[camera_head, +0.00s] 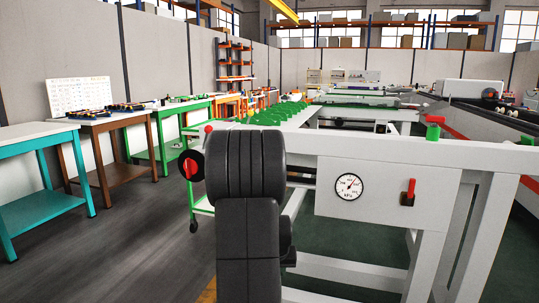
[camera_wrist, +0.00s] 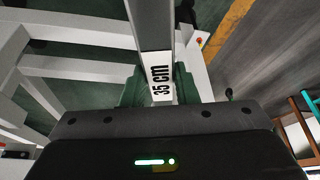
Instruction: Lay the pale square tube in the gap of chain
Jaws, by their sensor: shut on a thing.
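A pale square tube (camera_wrist: 161,72) marked "35 cm" is held in my gripper (camera_wrist: 160,88), seen in the wrist view. The dark green fingers close on it from both sides, and it runs away to the top edge of the picture. Rows of green pieces, apparently the chain (camera_head: 291,113), stand on top of the white loading rack (camera_head: 350,143) in the head view. My dark arm covers part of the rack's near left end. The gripper and tube are hidden in the head view, and I cannot make out the gap.
The rack's front panel carries a gauge (camera_head: 349,187) and a red lever (camera_head: 408,192). A red knob (camera_head: 189,167) is at its left corner. Turquoise (camera_head: 41,137), brown (camera_head: 107,123) and green (camera_head: 178,107) tables line the left wall. The grey floor between is clear.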

